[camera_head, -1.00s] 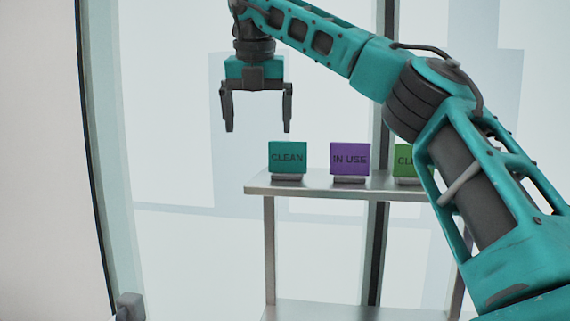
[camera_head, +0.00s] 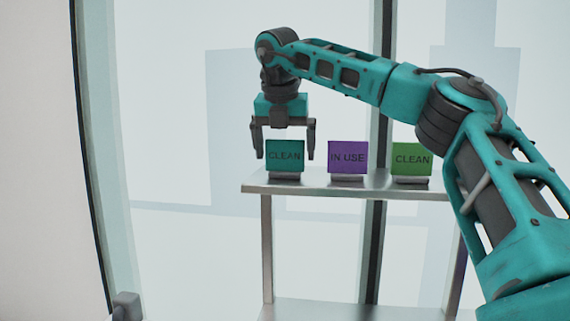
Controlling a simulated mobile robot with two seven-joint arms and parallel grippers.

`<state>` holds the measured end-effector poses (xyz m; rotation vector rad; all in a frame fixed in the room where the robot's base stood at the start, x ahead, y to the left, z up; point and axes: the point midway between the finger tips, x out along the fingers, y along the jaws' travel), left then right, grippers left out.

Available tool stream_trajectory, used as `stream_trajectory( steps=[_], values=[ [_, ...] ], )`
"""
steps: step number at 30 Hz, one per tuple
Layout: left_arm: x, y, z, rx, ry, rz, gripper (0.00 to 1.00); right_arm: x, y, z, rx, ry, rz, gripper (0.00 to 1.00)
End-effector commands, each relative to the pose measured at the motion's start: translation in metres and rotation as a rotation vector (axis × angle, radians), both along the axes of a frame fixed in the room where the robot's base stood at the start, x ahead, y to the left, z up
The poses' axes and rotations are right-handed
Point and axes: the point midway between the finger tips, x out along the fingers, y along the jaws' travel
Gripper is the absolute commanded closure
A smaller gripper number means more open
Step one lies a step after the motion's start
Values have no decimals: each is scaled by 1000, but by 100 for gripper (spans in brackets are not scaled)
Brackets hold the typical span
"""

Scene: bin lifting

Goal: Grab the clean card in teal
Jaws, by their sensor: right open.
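The teal card marked CLEAN (camera_head: 285,156) stands upright in a small grey holder at the left end of the shelf. My right gripper (camera_head: 284,157) is open and points down over this card. Its two fingers show to the left and right of the card's upper part, with a gap on each side in the picture. Whether the fingers are level with the card in depth is hard to tell. My left gripper is not in view.
A purple card marked IN USE (camera_head: 347,157) and a green card marked CLEAN (camera_head: 412,159) stand to the right on the same metal shelf (camera_head: 320,190). A window frame post rises behind the shelf. Space left of the shelf is clear.

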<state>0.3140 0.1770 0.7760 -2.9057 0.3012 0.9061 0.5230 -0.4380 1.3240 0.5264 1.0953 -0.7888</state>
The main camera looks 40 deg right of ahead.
Motion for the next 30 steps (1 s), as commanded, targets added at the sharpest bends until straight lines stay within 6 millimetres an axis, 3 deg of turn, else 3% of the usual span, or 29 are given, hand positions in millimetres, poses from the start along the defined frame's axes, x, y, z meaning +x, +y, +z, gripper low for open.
stream_trajectory(
  steps=[4, 12, 26, 30],
  values=[
    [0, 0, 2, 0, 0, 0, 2, 4, -5, -15, 0, 0, 0, 0],
    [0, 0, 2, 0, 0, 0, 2, 5, -6, -18, 0, -1, 0, 0],
    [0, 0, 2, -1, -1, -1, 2, 5, -5, -18, 0, -1, 1, 43],
    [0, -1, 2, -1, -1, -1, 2, 5, -5, -18, 0, -2, 2, 43]
  ],
)
